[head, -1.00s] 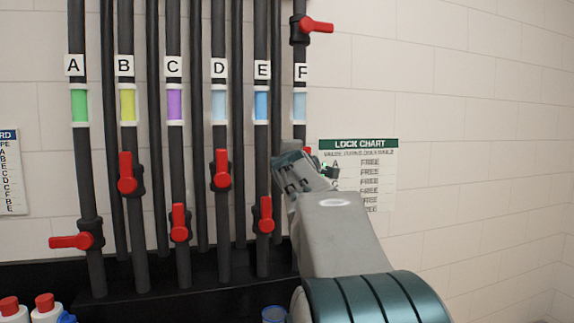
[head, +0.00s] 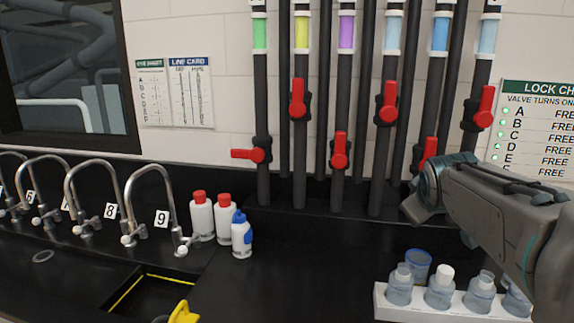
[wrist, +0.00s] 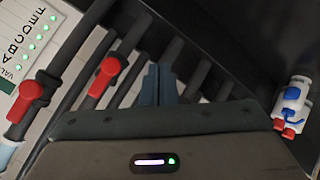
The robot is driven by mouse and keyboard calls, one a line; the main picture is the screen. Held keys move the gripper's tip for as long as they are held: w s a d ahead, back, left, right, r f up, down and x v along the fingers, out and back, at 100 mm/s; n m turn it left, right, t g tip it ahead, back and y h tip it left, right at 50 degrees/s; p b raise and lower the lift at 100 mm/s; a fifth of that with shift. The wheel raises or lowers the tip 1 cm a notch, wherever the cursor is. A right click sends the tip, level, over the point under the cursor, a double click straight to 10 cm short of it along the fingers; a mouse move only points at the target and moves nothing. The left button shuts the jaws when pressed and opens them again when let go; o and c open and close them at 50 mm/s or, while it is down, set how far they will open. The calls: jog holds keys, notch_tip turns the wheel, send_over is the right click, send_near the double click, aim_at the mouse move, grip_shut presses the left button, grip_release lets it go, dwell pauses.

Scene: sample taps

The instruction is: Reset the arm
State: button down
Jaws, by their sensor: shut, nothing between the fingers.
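My gripper shows in the wrist view (wrist: 158,76) with its two dark fingers together, shut and empty. In the head view my arm (head: 505,205) comes in from the right, with its end in front of the lower pipes, over the counter. Its fingertips are not clear there. A row of dark pipes carries red valve handles. The leftmost handle (head: 246,155) points left, while the others, such as the second (head: 298,98), the third (head: 340,150) and the rightmost (head: 486,106), point roughly up. The fifth handle (head: 427,153) is partly hidden by my arm.
A white rack (head: 400,311) with several bottles stands on the black counter below my arm. White bottles (head: 202,218) stand left of the pipes. Curved taps (head: 150,180) and a sink (head: 150,292) are further left. The lock chart (head: 540,130) hangs right, with green lamps lit.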

jog(key=s+a+f+m+g+y, duration=0.1)
jog(key=s+a+f+m+g, duration=0.1)
jog(key=s+a+f, duration=0.4)
jog(key=s+a+f+m+g+y, duration=0.2)
jog(key=s+a+f+g, duration=0.3)
jog(key=s+f, duration=0.8)
jog(key=s+a+m, duration=0.1)
jog(key=s+a, duration=0.1)
jog(key=s, duration=0.1)
jog(key=shift+a, duration=0.2)
